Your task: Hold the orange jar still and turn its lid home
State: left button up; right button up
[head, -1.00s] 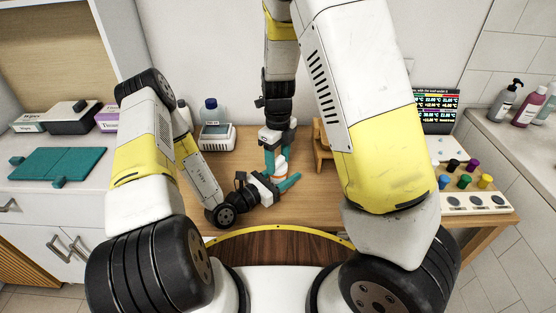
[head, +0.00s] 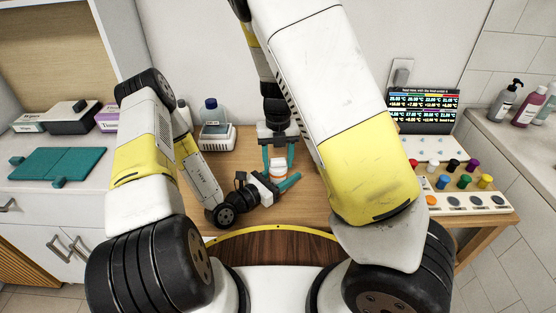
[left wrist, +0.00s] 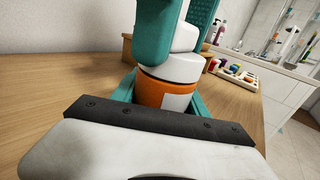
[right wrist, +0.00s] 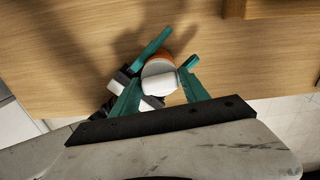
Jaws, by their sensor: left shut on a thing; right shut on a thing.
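The orange jar (left wrist: 163,92) stands upright on the wooden table, with a pale label on its side. My left gripper (head: 279,181) is shut on the jar from the side, low down. The white lid (left wrist: 174,68) sits on top of the jar, with a narrower white upper part; a thin dark line shows between lid and jar. My right gripper (head: 278,158) comes down from above and is shut on the lid's upper part, one teal finger on each side. The right wrist view shows the lid (right wrist: 158,72) from above with an orange rim beyond it.
A display screen (head: 423,108) and a white panel with several coloured knobs (head: 463,180) stand at the right. A teal board (head: 57,163) lies on the left counter. The table around the jar is mostly clear.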

jog(key=m, duration=0.4)
jog(key=shift+m, duration=0.4)
jog(key=o, duration=1.6)
jog(key=shift+o, duration=0.2)
jog(key=shift+r, duration=0.15)
